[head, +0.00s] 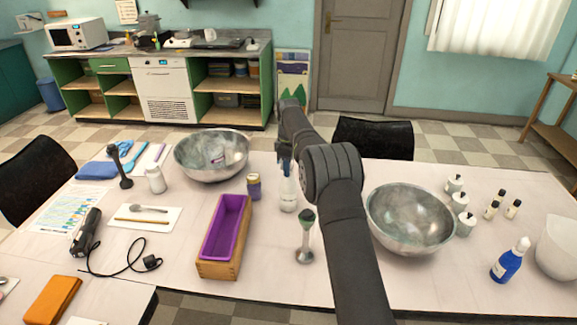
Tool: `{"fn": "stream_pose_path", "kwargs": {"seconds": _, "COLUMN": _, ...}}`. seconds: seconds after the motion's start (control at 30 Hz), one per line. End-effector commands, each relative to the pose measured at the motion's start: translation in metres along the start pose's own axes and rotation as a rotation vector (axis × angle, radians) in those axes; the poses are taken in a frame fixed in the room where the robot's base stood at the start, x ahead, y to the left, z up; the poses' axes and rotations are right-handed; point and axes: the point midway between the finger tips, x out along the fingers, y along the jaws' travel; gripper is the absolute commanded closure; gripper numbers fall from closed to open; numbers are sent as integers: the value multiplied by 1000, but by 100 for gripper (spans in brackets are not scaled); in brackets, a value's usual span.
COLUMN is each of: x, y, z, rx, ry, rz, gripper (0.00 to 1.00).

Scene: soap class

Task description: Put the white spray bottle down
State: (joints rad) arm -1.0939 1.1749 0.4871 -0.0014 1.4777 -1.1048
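The white spray bottle (288,195) is upright near the middle of the table, between the purple-lined wooden mould and my arm. My gripper (285,165) points down at its top from above. The arm link covers part of the gripper, and the fingers are small and dark, so I cannot tell whether they are closed on the bottle's head. I also cannot tell whether the bottle's base touches the table (270,280) or hangs just above it.
The wooden mould with purple liner (226,228), a small jar (254,187) and a stick blender (304,240) stand close around the bottle. Metal bowls stand at the back left (212,155) and right (410,218).

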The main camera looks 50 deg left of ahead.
Motion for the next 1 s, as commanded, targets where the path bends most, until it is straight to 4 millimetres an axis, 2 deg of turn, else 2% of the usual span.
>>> {"fn": "stream_pose_path", "kwargs": {"seconds": 0.03, "x": 0, "y": 0, "z": 0, "rx": 0, "ry": 0, "rz": 0, "gripper": 62}}
{"fn": "stream_pose_path", "kwargs": {"seconds": 0.1, "x": 0, "y": 0, "z": 0, "rx": 0, "ry": 0, "rz": 0, "gripper": 48}}
{"fn": "stream_pose_path", "kwargs": {"seconds": 0.47, "x": -4, "y": 0, "z": 0, "rx": 0, "ry": 0, "rz": 0, "gripper": 47}}
{"fn": "stream_pose_path", "kwargs": {"seconds": 0.57, "x": -16, "y": 1, "z": 0, "rx": 0, "ry": 1, "rz": 2, "gripper": 47}}
{"fn": "stream_pose_path", "kwargs": {"seconds": 0.9, "x": -89, "y": 1, "z": 0, "rx": 0, "ry": 2, "rz": 3, "gripper": 47}}
{"fn": "stream_pose_path", "kwargs": {"seconds": 1.0, "x": -105, "y": 1, "z": 0, "rx": 0, "ry": 1, "rz": 1, "gripper": 47}}
